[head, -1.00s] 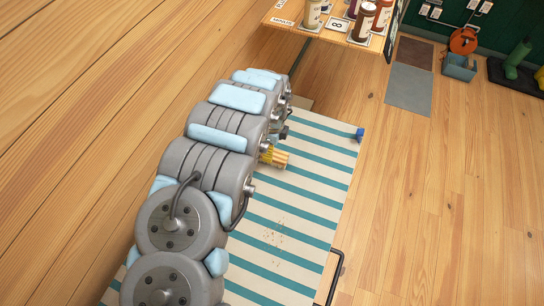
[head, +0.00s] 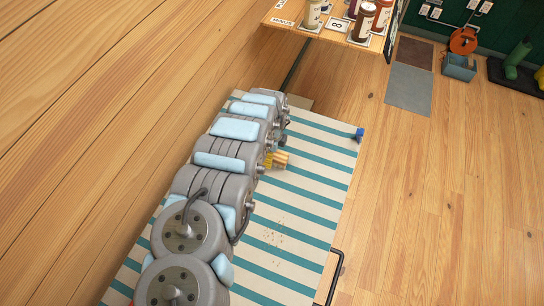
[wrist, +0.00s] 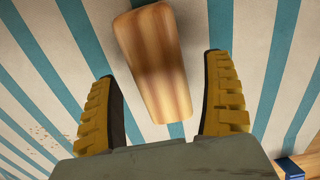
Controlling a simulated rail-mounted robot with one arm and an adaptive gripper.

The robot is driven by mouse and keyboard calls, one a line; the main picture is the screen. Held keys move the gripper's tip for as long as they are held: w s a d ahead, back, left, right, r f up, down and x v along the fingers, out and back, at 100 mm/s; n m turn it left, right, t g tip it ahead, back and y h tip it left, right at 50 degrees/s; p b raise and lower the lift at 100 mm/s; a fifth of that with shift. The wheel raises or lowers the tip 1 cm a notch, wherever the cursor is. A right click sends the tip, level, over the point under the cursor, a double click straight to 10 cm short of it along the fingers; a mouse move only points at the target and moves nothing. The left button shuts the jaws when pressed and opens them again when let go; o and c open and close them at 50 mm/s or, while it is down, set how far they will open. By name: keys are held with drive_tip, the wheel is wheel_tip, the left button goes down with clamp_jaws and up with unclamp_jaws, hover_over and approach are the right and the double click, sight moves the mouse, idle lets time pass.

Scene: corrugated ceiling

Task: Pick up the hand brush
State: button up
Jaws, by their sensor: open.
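The hand brush shows in the wrist view as a light brown wood-grained block (wrist: 153,62), lying on the striped surface between my fingers. I cannot see bristles. In the head view only a small tan piece (head: 282,159) shows beside my arm, likely part of the brush. My gripper (wrist: 160,75) has two yellow ridged fingers, spread apart on either side of the wood, with visible gaps. In the head view the fingers (head: 268,161) are mostly hidden by my arm. The height of the fingertips over the surface is hard to tell.
The teal-and-cream striped surface (head: 310,180) has crumbs (head: 275,237) and a small blue object (head: 360,134) at its right edge. A dark rail (head: 336,270) sticks out at the lower right. A wooden shelf with bottles (head: 360,30) stands at the back. Floor is clear on the right.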

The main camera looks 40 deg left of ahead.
drive_tip(key=shift+f, duration=1.55)
drive_tip(key=c, duration=1.3)
